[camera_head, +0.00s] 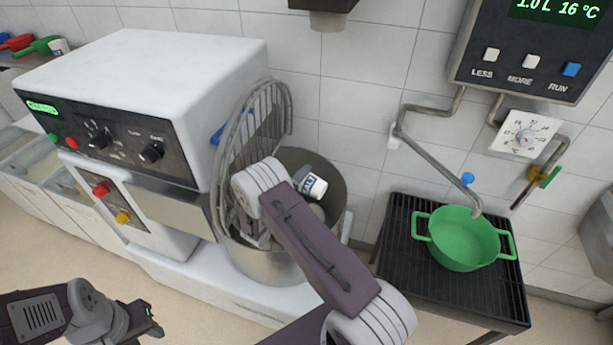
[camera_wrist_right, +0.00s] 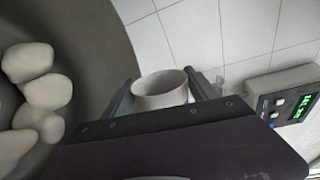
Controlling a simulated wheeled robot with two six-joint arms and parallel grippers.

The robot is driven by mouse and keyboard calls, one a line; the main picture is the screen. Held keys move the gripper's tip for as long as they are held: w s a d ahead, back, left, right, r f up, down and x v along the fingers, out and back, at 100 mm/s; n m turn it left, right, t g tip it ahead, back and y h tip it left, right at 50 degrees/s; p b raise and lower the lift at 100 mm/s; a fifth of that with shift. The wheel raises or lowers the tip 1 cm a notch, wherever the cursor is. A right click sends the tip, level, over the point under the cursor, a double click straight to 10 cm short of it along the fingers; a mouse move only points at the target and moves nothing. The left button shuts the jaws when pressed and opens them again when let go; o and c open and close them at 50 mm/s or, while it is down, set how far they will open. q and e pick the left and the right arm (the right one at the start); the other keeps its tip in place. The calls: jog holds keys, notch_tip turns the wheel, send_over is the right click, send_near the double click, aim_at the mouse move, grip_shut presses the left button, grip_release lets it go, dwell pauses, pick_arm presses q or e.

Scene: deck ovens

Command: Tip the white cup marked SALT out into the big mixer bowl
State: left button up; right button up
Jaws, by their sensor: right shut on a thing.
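The white cup marked SALT (camera_head: 315,186) is tilted over the open mouth of the big mixer bowl (camera_head: 338,190). My right gripper (camera_wrist_right: 163,92) is shut on the cup (camera_wrist_right: 160,90), with one finger on each side of it. In the head view my right arm hides most of that gripper and part of the bowl. The wrist view shows pale lumps (camera_wrist_right: 45,90) inside the bowl (camera_wrist_right: 95,40). I cannot tell whether anything is left in the cup. My left gripper (camera_head: 152,322) is low at the left, apart from everything; its jaws are unclear.
A wire guard (camera_head: 262,115) stands raised at the bowl's left, beside the white mixer body (camera_head: 140,65). A green pot (camera_head: 462,240) sits on a black rack (camera_head: 400,235) at right, under a bent spout (camera_head: 440,160). Another white cup (camera_head: 59,47) and coloured scoops (camera_head: 38,47) are far left.

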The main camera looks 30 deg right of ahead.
jog(key=shift+w+a+f+n, duration=0.1)
jog(key=shift+w+a+n, duration=0.2)
jog(key=shift+n, duration=0.6)
jog(key=shift+w+a+f+n+g+h, duration=0.15)
jog(key=shift+w+n, duration=0.15)
jog(key=shift+n, duration=0.55)
jog(key=shift+w+a+f+n+g+h, duration=0.1)
jog(key=shift+w+n+g, duration=0.15)
jog(key=shift+n, duration=0.65)
jog(key=shift+w+a+f+n+g+h, duration=0.15)
jog(key=shift+w+n, duration=0.15)
jog(key=shift+n, duration=0.55)
